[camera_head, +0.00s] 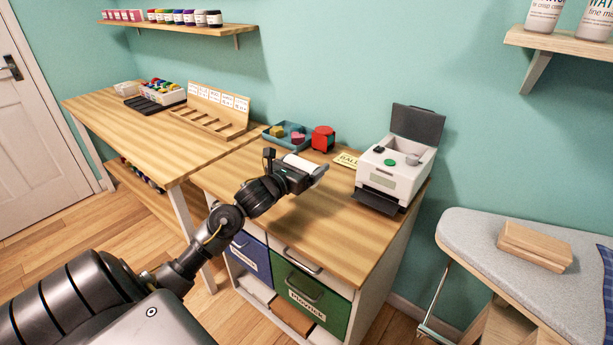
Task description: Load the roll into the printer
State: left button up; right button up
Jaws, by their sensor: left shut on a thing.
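The white label printer (395,174) stands at the right end of the wooden cabinet top. Its dark lid (417,124) is raised, and a green button and a small dark part show on its top. My left gripper (313,174) is over the middle of the cabinet top, to the left of the printer and apart from it. It is shut on the white roll (299,164), which is partly hidden by the gripper. My right gripper is not in view.
A blue tray (273,141) with coloured pieces and a red tape-measure-like object (323,138) stand at the back. A yellow card (346,160) lies left of the printer. The front of the cabinet top (335,225) is clear. An ironing board (480,232) stands at right.

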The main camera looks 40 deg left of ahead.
aim_at(306, 166)
pick_arm(q)
jog(key=shift+w+a+f, duration=0.35)
jog(key=shift+w+f, duration=0.1)
jog(key=shift+f, duration=0.2)
jog(key=shift+w+a+f, duration=0.3)
jog(key=shift+w+f, duration=0.1)
jog(key=shift+f, duration=0.2)
notch_tip(306, 166, down, 3)
jog(key=shift+w+a+f, duration=0.1)
jog(key=shift+f, duration=0.15)
jog(key=o, duration=0.9)
jog(key=shift+c, duration=0.2)
jog(key=shift+s, duration=0.5)
jog(key=s, duration=0.9)
jog(key=shift+s+b, duration=0.35)
jog(key=shift+s, duration=0.7)
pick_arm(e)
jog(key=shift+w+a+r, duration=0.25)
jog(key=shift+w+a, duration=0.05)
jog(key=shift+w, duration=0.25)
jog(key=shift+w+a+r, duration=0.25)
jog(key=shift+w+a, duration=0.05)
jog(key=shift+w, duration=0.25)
